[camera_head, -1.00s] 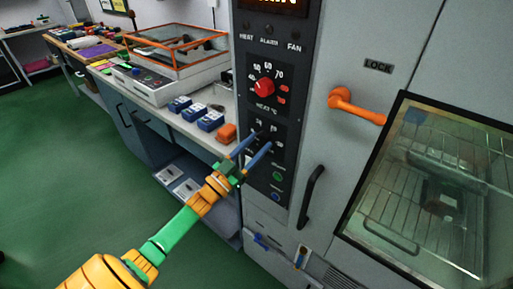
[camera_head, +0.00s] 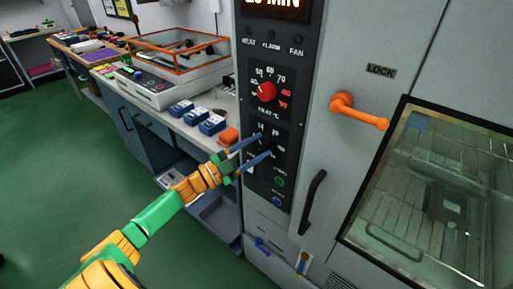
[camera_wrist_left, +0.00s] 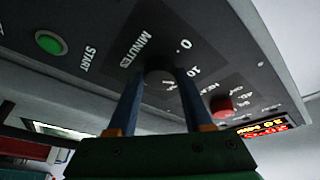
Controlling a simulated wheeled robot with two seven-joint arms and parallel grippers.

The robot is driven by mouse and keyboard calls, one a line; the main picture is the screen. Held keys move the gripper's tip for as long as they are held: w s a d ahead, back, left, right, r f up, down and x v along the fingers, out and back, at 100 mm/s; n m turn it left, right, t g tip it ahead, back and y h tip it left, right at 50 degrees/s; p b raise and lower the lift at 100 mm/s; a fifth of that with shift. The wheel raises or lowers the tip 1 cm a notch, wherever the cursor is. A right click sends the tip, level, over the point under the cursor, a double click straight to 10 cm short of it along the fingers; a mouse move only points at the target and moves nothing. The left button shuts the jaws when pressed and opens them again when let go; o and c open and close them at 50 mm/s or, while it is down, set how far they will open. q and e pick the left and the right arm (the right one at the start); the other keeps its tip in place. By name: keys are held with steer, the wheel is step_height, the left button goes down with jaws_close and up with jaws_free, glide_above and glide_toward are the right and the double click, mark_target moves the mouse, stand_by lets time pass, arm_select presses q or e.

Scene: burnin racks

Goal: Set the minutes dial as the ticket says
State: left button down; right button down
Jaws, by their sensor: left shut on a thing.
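The minutes dial (camera_wrist_left: 160,76) is a dark round knob on the oven's black control panel (camera_head: 262,189). The word MINUTES and the numbers 0 and 10 show beside it in the left wrist view. My left gripper (camera_head: 266,144) is shut on the dial, with its two blue fingers at opposite sides. The fingers cover much of the dial, so I cannot read its setting there. The lit display (camera_head: 272,4) ends in MIN, its number cut off by the frame's top edge. I cannot make out a ticket. My right gripper is not in view.
The red heat knob (camera_head: 266,92) sits above the dial, and a green start button (camera_wrist_left: 50,42) is near it. An orange lock handle (camera_head: 357,111) sticks out at the right.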

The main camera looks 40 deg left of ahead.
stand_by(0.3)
arm_select(q)
steer(key=shift+c, duration=1.5)
jaws_free()
steer(key=v, duration=0.7)
steer(key=shift+a, duration=0.1)
